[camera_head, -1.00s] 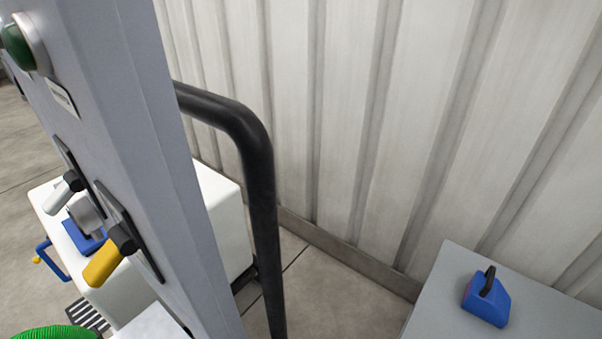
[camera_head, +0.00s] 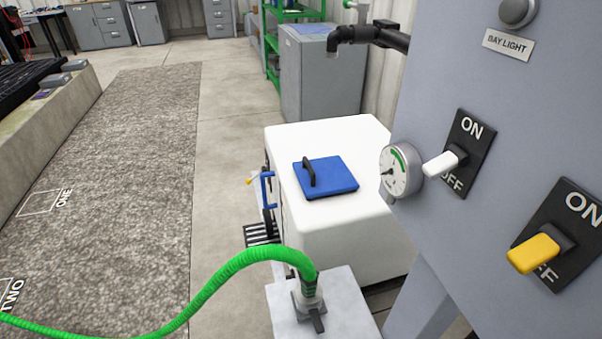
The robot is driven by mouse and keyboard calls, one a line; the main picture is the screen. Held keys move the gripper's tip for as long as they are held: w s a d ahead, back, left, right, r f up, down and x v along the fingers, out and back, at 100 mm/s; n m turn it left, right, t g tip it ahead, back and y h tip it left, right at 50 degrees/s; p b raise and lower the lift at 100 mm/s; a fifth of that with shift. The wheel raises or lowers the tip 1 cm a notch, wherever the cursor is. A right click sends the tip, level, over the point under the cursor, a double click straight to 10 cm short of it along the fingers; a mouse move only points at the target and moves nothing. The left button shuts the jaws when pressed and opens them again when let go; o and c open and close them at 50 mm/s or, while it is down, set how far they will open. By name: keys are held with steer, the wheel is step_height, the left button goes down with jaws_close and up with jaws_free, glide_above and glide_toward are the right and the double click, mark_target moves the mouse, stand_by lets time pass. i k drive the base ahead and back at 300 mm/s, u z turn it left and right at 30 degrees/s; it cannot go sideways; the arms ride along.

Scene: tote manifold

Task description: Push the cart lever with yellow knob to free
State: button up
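A white cart-like box (camera_head: 345,225) with rounded edges stands on the floor in the middle of the view. A blue square lid or pad with a black handle (camera_head: 335,180) lies on its top. On the box's left side is a blue bar handle (camera_head: 267,190). A small yellow knob (camera_head: 252,179) shows just left of that handle, on what looks like a lever. The knob is small, and the lever's FREE or other marking cannot be read. My gripper is not in view.
A grey panel (camera_head: 440,90) at right carries a gauge (camera_head: 400,170), a white-handled switch (camera_head: 440,165) and a yellow-handled switch (camera_head: 534,254). A green hose (camera_head: 240,262) joins a grey block (camera_head: 345,310) in front. Floor left of the box is open, with a mat (camera_head: 130,170).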

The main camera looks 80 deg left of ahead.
mark_target(248, 182)
steer(key=u, duration=3.8)
steer(key=k, duration=1.2)
steer(key=z, duration=0.8)
steer(key=i, duration=0.95)
steer(key=u, duration=0.05)
